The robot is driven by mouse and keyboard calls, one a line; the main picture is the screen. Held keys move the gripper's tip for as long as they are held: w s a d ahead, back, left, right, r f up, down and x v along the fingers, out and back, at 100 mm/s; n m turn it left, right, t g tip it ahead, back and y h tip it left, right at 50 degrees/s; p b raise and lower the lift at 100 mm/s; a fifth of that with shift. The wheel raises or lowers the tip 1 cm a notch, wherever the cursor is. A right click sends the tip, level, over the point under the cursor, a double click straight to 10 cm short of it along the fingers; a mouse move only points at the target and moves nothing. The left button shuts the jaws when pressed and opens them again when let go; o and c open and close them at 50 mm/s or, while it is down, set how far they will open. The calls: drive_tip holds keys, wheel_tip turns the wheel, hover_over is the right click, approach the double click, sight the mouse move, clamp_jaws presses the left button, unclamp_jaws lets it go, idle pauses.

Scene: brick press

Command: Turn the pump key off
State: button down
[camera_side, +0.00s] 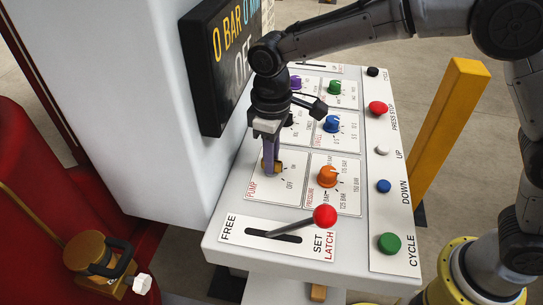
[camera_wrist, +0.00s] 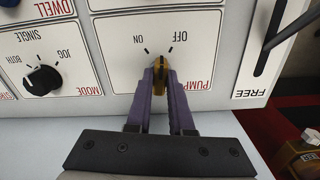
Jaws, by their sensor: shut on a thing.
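The pump key (camera_wrist: 160,86) is a small brass-yellow knob on the white PUMP plate (camera_wrist: 110,85), with OFF and ON marks beside it. In the wrist view the plate is upside down. My gripper (camera_wrist: 160,72) has its two purple fingers on either side of the key, shut on it. In the side view my gripper (camera_side: 270,166) reaches down onto the PUMP plate, and a little of the key (camera_side: 278,166) shows at the fingertips. The fingers cover much of the key, and I cannot tell exactly which mark it points to.
An orange pressure knob (camera_side: 327,176) sits right of the key. A red-tipped latch lever (camera_side: 325,215) stands in front. A black MODE knob (camera_wrist: 43,80) is nearby. A display (camera_side: 230,60) above shows 0 BAR and OFF. Several buttons line the right strip.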

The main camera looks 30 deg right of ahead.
drive_tip(key=shift+r+m, duration=0.1)
drive_tip(key=shift+m, duration=2)
drive_tip(key=c, duration=0.8)
unclamp_jaws()
wheel_tip(320, 180, up, 14)
